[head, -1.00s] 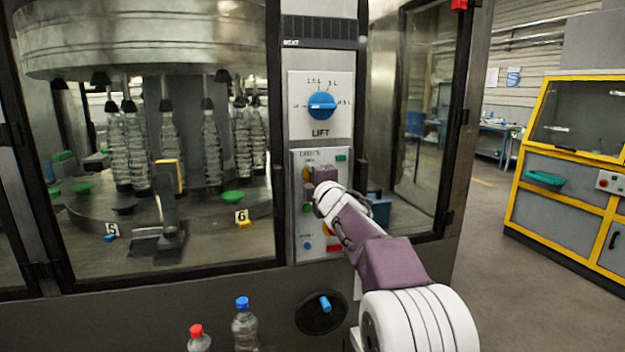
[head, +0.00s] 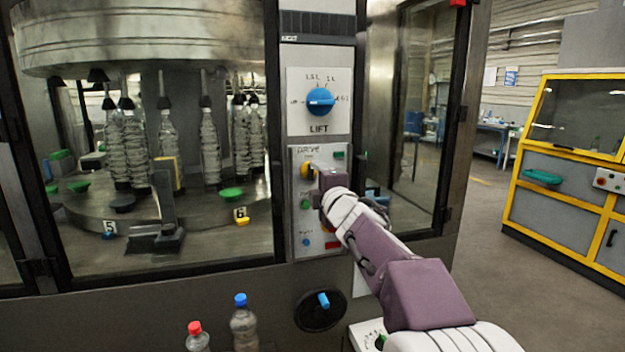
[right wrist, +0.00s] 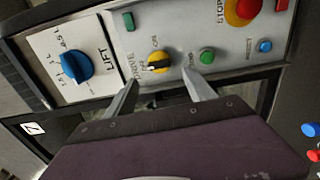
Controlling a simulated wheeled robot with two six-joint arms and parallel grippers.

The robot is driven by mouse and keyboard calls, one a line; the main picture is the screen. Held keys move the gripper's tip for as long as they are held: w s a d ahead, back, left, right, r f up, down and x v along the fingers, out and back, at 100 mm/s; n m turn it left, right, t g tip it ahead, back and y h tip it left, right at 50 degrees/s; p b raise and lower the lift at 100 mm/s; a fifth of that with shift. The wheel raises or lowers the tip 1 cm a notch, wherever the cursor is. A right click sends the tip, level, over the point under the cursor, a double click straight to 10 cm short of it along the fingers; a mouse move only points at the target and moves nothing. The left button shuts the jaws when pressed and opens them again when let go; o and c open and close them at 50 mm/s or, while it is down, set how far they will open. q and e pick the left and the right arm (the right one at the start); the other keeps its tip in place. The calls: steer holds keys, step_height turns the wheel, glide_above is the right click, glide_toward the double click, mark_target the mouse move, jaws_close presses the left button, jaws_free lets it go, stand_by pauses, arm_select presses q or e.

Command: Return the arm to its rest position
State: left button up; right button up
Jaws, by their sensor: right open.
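My right gripper (right wrist: 160,93) is open and empty in front of the control panel in the right wrist view. Its fingers point at the panel, with the yellow drive knob (right wrist: 160,62) beyond the gap and the green button (right wrist: 207,56) near one fingertip. I cannot tell whether the fingers touch the panel. In the head view the right arm reaches up from the lower right, and the gripper (head: 316,172) is beside the yellow knob (head: 306,170), partly hidden by its own wrist. My left gripper is not in view.
The blue LIFT dial (head: 320,101) sits above the drive panel. A red-capped bottle (head: 197,340) and a blue-capped bottle (head: 243,325) stand below. A black handwheel (head: 320,312) juts from the machine front. A yellow-framed cabinet (head: 570,165) stands right, with open floor between.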

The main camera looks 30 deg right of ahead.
steer(key=shift+v, duration=1.2)
